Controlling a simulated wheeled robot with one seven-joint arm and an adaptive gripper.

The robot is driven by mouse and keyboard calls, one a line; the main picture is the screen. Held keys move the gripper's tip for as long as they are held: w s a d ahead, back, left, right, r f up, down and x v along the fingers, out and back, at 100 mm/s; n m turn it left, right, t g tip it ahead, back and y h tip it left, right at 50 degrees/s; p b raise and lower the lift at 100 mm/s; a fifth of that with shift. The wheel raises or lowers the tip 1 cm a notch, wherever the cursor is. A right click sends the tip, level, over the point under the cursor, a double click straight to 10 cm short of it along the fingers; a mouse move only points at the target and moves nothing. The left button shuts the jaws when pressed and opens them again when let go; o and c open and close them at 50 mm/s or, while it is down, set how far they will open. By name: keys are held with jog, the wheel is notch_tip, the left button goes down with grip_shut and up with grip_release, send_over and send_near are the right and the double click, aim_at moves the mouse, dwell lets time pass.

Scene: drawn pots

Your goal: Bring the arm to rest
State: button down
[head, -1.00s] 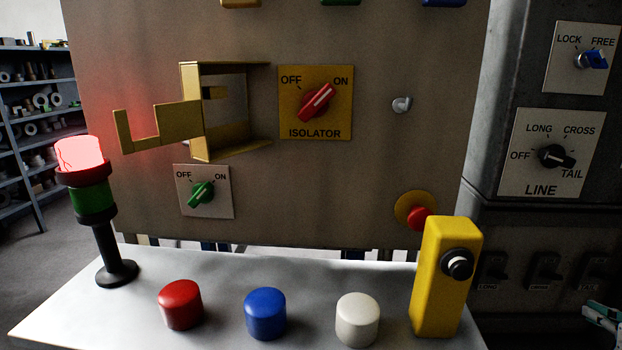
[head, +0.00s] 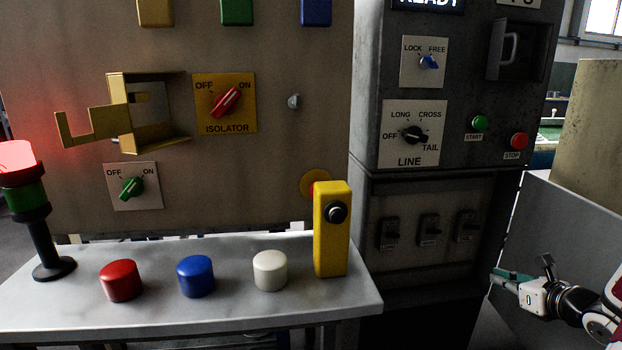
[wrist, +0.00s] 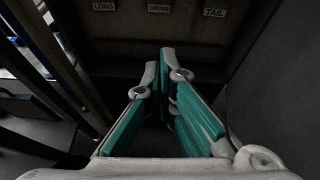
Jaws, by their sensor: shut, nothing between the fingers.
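The gripper touches nothing that I can see. Three small labels (wrist: 158,7) on the cabinet show at the top of the wrist view.
A grey table (head: 235,316) bears red, blue and white caps, a yellow post (head: 331,245) and a lit red beacon (head: 17,158). The dark cabinet (head: 465,268) has several switches. A grey panel (head: 567,235) stands close behind my arm.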

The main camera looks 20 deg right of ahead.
jog(key=w+a+r+n+g+y, duration=0.1)
jog(key=w+a+r+n+y, duration=0.3)
jog(key=a, duration=0.5)
jog(key=w+a+r+n+y, duration=0.25)
jog(key=a+r+n, duration=0.2)
jog(key=a, duration=0.35)
jog(key=s+a+r+n+g+y, duration=0.1)
jog(key=a+n+g, duration=0.1)
jog(key=a+n, duration=0.2)
jog(key=s+a+r+n+g+y, duration=0.1)
jog(key=a+n, duration=0.3)
jog(key=a, duration=0.6)
jog(key=s+a+r+n+g+y, duration=0.1)
jog(key=a+r+n+g, duration=0.2)
jog(key=a, duration=0.4)
jog(key=shift+s+a+r+n+y, duration=0.1)
jog(key=shift+s+r+n+y, duration=0.2)
jog(key=shift+n, duration=0.35)
jog(key=s+a+n+g+h, duration=0.3)
jog(key=s+a+n+g, duration=0.2)
jog(key=s+a+n, duration=0.6)
jog(key=s+d+n+h, duration=0.4)
jog(key=s+d+n, duration=0.15)
jog(key=s, duration=0.65)
notch_tip(320, 180, up, 19)
jog(key=t+p, duration=0.3)
jog(key=p, duration=1.3)
jog(key=shift+p, duration=0.3)
